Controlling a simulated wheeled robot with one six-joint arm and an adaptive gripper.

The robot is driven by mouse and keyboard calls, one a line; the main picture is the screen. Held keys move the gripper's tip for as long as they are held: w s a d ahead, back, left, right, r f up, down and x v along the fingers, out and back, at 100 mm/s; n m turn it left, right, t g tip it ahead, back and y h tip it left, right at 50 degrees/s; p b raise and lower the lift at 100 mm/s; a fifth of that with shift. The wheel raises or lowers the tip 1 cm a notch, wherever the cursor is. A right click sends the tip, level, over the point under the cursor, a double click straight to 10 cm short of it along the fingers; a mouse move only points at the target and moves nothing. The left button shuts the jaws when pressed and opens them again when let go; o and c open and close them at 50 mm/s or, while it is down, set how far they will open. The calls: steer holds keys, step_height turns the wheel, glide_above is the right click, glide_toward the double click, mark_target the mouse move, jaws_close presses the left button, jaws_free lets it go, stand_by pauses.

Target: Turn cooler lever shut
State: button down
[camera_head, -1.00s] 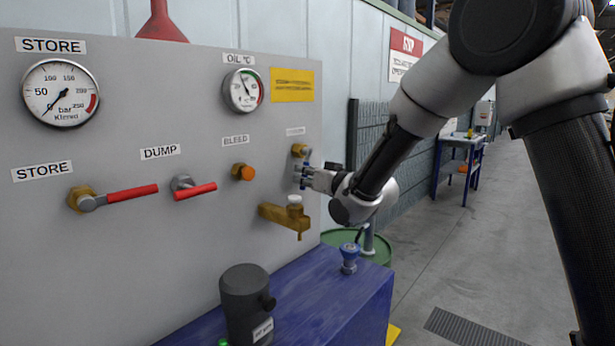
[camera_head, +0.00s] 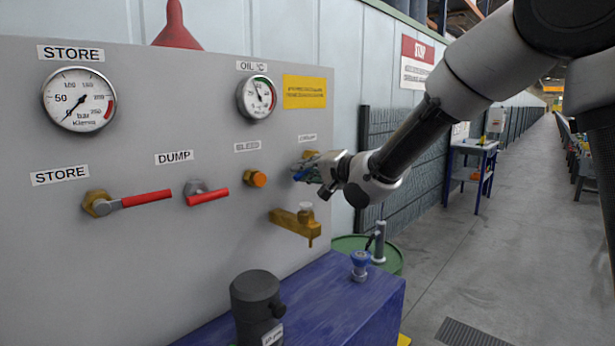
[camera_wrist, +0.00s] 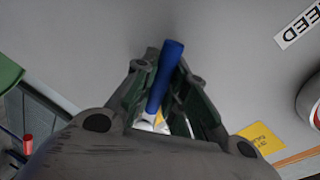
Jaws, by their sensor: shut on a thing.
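The cooler lever is a blue handle on a brass valve at the right end of the grey panel. In the head view only a bit of the lever (camera_head: 299,175) shows beside my gripper (camera_head: 311,171), which covers most of the valve. In the wrist view the blue lever (camera_wrist: 166,72) lies between my two dark fingers, its rounded end sticking out past them. My gripper (camera_wrist: 162,92) is shut on it. A pale metal part shows at the lever's lower end in that view.
A brass tap (camera_head: 296,221) juts out below my gripper. The orange bleed knob (camera_head: 256,179) and red dump lever (camera_head: 208,196) are to the left. A blue bench (camera_head: 330,300) with a dark grey pot (camera_head: 254,300) stands below.

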steer(key=shift+s+r+m+g+y, duration=0.1)
steer(key=shift+r+m+g+y, duration=0.1)
steer(key=shift+r+m, duration=0.5)
steer(key=shift+r+m+g+y, duration=0.15)
steer(key=shift+r+m, duration=0.25)
steer(key=shift+m, duration=0.6)
steer(key=shift+a, duration=0.1)
steer(key=c, duration=1.4)
jaws_free()
steer(key=shift+c, duration=0.2)
steer(key=v, duration=1.2)
steer(key=shift+r, duration=0.15)
